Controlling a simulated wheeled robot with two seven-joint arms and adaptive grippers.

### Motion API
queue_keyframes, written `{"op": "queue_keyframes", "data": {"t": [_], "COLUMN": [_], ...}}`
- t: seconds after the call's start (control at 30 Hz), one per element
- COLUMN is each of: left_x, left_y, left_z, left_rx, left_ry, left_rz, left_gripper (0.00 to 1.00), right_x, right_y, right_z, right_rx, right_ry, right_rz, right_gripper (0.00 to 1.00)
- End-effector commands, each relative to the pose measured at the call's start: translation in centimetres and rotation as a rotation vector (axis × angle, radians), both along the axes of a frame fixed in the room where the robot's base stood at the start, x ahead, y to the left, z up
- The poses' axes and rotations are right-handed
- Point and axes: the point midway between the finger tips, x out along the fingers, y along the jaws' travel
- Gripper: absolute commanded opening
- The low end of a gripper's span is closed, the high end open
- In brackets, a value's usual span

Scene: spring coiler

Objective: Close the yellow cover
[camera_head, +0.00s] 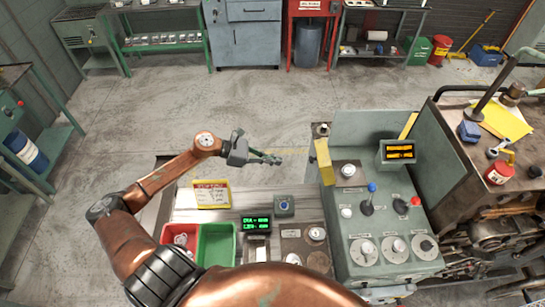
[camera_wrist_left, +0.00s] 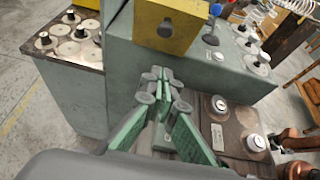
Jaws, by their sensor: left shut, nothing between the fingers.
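The yellow cover (camera_head: 324,162) is a narrow upright yellow panel at the left edge of the grey-green machine (camera_head: 385,215) in the head view. In the left wrist view the yellow cover (camera_wrist_left: 190,38) is at the top centre, with a dark round knob on its face. My left gripper (camera_head: 277,159) is shut and empty, to the left of the cover in the head view. In the left wrist view its green-padded fingers (camera_wrist_left: 161,88) meet below the cover, with no clear contact. My right gripper is not in view.
The machine top has several knobs, a blue-tipped lever (camera_head: 371,188) and a display (camera_head: 397,151). A green bin (camera_head: 216,245), a red bin (camera_head: 180,236) and a yellow-framed board (camera_head: 211,194) are on the bench at lower left. The floor beyond my gripper is clear.

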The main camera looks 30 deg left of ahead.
Motion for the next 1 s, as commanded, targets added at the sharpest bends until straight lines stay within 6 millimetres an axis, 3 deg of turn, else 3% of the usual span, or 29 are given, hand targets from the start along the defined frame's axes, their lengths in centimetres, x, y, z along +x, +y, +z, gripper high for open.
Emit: {"op": "queue_keyframes", "data": {"t": [0.3, 0.5, 1.0], "left_x": [3.8, 5.3, 5.7], "left_y": [-4.8, -6.7, -7.0], "left_z": [-2.1, -1.0, -1.1], "left_rx": [-0.002, 0.0, 0.0], "left_ry": [-0.002, -0.001, 0.001], "left_rz": [-0.002, -0.001, 0.001], "left_gripper": [0.0, 0.0, 0.0], "right_x": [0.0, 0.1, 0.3], "right_y": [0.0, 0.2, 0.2], "right_z": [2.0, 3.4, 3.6], "right_rx": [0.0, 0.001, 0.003], "right_ry": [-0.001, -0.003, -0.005], "right_rz": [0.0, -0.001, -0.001], "right_gripper": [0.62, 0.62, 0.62]}}
